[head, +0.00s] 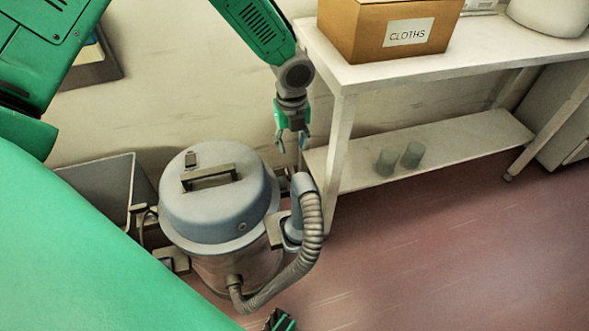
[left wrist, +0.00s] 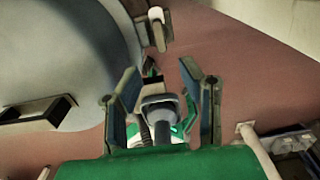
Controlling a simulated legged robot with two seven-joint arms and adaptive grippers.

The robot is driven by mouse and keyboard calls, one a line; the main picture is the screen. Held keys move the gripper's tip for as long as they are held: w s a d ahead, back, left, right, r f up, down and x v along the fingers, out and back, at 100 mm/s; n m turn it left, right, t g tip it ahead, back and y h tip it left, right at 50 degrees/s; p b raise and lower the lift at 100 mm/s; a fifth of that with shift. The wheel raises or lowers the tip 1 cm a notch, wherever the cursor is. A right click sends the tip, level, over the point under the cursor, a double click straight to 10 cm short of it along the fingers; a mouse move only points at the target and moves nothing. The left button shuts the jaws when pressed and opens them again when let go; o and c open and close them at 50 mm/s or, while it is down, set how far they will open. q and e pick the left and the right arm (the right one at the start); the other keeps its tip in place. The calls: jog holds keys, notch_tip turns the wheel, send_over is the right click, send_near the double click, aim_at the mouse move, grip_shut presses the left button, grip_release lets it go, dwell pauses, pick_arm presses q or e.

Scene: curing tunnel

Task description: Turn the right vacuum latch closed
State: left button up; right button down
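The grey vacuum (head: 215,225) stands on the floor, its domed lid (head: 222,215) topped by a dark handle. A grey block (head: 275,232) at the lid's right rim may be a latch; its turn is unclear. My left gripper (head: 292,146) hangs behind and right of the lid, above the upright hose end (head: 303,186). In the left wrist view, my left gripper (left wrist: 165,100) has its fingers apart with a dark rounded part (left wrist: 160,105) showing between them; contact cannot be told. A small green and dark part (head: 280,320) at the bottom edge may be my right gripper, mostly cut off.
A ribbed hose (head: 312,235) curves along the vacuum's right side. A white table (head: 390,72) with a lower shelf (head: 440,148) stands at the right, carrying a CLOTHS box (head: 372,30). A grey bin (head: 118,190) stands left. The floor at the lower right is clear.

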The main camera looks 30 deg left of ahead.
aim_at(292, 172)
pick_arm(q)
jog(key=f, duration=0.2)
jog(key=f+b, duration=0.1)
jog(key=f, duration=0.1)
jog(key=f+b, duration=0.1)
jog(key=f, duration=0.1)
jog(key=shift+d+f, duration=0.2)
jog(key=shift+d, duration=0.1)
jog(key=f, duration=0.2)
jog(key=a+f+b, duration=0.1)
jog(key=f, duration=0.1)
jog(key=shift+f, duration=0.2)
jog(key=shift+w+f, duration=0.1)
jog(key=shift+d, duration=0.35)
grip_shut()
jog(key=shift+a, duration=0.2)
